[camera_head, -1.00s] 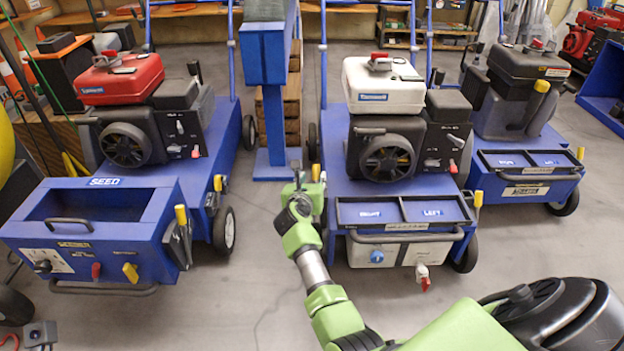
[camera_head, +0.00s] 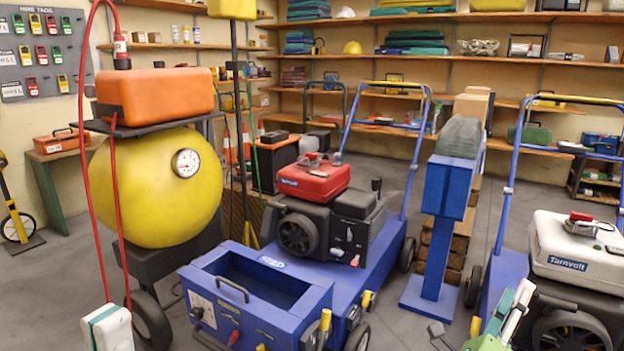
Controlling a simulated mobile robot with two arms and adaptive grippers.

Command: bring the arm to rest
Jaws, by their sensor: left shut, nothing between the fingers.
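My left gripper (camera_head: 514,302) is at the bottom right, in green and white parts, and cut off by the lower edge. It is shut and empty. It shows in front of the left side of the white-topped aerator (camera_head: 578,246) and its blue frame; I cannot tell how far apart they are. A small grey part on a thin dark stem shows to its left; I cannot tell what it belongs to. My right gripper is not in view.
A red-topped aerator (camera_head: 313,181) with a blue seed box (camera_head: 231,321) stands centre-left. A blue post stand (camera_head: 438,211) is between the aerators. A yellow tank (camera_head: 157,205) with red hoses is at left. Grey floor shows between them. Shelves line the back wall.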

